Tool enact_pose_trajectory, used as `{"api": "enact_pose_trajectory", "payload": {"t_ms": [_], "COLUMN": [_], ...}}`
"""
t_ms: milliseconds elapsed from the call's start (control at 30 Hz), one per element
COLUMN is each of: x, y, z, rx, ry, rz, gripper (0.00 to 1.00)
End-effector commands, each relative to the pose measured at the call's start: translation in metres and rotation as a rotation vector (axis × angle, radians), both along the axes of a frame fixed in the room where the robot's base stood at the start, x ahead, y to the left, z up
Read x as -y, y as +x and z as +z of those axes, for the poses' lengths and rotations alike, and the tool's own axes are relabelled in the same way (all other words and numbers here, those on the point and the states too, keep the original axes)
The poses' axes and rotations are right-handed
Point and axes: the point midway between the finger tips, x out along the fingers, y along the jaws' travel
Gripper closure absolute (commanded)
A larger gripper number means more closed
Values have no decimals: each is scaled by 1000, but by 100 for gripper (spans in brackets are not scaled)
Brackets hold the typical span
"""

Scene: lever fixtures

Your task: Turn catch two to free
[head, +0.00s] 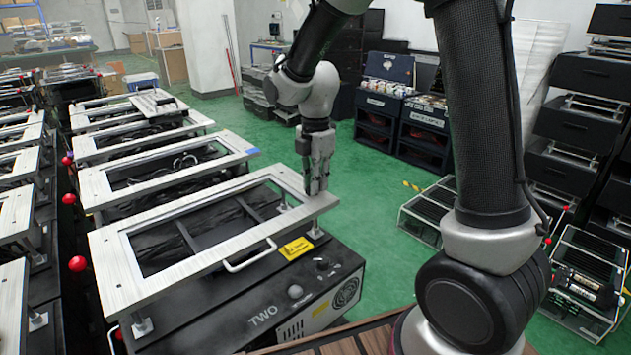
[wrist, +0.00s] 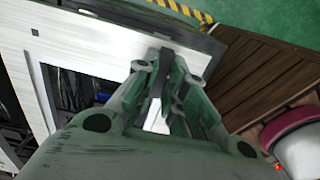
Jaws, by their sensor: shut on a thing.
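The fixture marked TWO (head: 262,314) is a black box with a pale metal frame (head: 150,215) raised above it. My gripper (head: 316,188) points down at the right corner of this frame. In the wrist view, my gripper (wrist: 164,85) is shut on a narrow dark piece (wrist: 161,70) over the pale frame plate. I take this piece to be catch two; the fingers hide most of it, so its angle and any free marking cannot be read.
A handle (head: 250,257), a yellow label (head: 297,248) and knobs (head: 295,291) are on the near side of the fixture. Similar frames (head: 150,145) stand behind it. Red balls (head: 77,263) line the left side. Green floor (head: 375,220) is open to the right.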

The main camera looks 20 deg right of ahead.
Motion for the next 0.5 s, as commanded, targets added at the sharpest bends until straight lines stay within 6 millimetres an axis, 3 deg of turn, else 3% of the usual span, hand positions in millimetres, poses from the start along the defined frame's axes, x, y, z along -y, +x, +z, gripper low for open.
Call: {"api": "enact_pose_trajectory", "payload": {"t_ms": [333,367,400,500], "x": [0,0,0,0], "y": [0,0,0,0], "z": [0,0,0,0], "rx": [1,1,1,1], "ry": [-1,-1,-1,-1], "rz": [4,4,3,3], "gripper": [100,82,75,66]}}
